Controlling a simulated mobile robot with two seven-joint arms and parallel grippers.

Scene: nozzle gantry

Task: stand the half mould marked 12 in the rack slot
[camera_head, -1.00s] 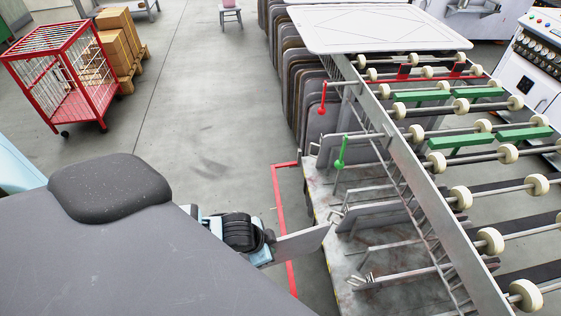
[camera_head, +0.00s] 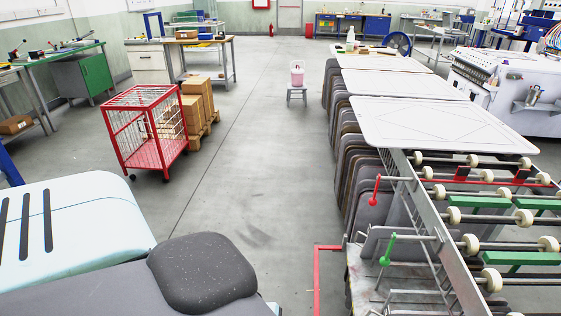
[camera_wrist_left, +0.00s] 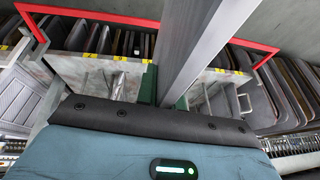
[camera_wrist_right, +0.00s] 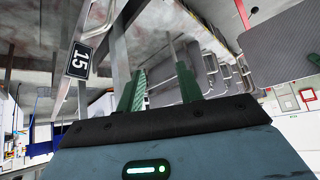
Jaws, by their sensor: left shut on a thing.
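In the left wrist view my left gripper (camera_wrist_left: 165,92) is shut on a long grey plate (camera_wrist_left: 192,45), which looks like a half mould. I can read no number on it. In the right wrist view my right gripper (camera_wrist_right: 160,78) is open, its two green fingers apart, with nothing visibly held between them. Neither gripper shows in the head view. A metal rack with rods (camera_head: 408,293) stands at the lower right there, partly cut off. I cannot pick out a slot marked 12.
In the head view, many upright plates (camera_head: 345,150) stand under white tabletops (camera_head: 440,124). A red cage trolley (camera_head: 143,130) stands left, with clear floor between.

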